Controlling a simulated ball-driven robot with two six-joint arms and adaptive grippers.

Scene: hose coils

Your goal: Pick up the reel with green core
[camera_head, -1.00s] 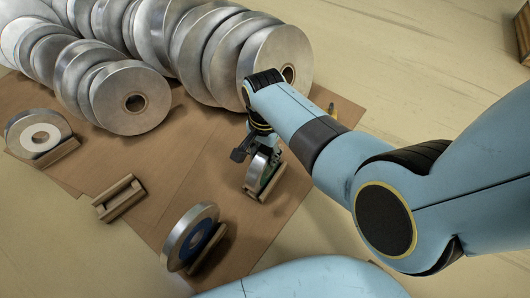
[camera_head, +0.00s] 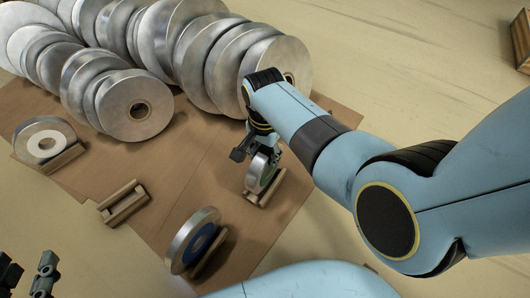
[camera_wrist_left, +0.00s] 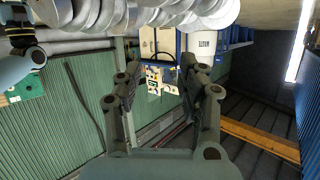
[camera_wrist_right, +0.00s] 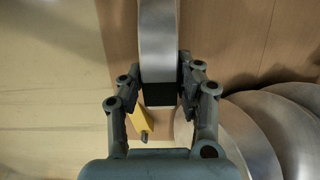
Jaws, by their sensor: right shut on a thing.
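The reel with green core (camera_head: 259,171) is a silver coil standing upright at its small wooden cradle (camera_head: 268,190), right of the mat's middle. My right gripper (camera_head: 251,151) is on its upper edge. In the right wrist view the reel's silver rim (camera_wrist_right: 158,45) lies between the fingers of my right gripper (camera_wrist_right: 168,88), which is shut on it. I cannot tell whether the reel is clear of the cradle. My left gripper (camera_head: 27,272) is at the lower left corner, away from the reels. In the left wrist view my left gripper (camera_wrist_left: 166,75) is open and empty.
A blue-core reel (camera_head: 190,240) stands in front and a white-core reel (camera_head: 43,140) at left, each by a cradle. An empty cradle (camera_head: 124,203) lies between them. Large silver coils (camera_head: 136,108) crowd the back. A yellow object (camera_wrist_right: 142,120) lies near the held reel.

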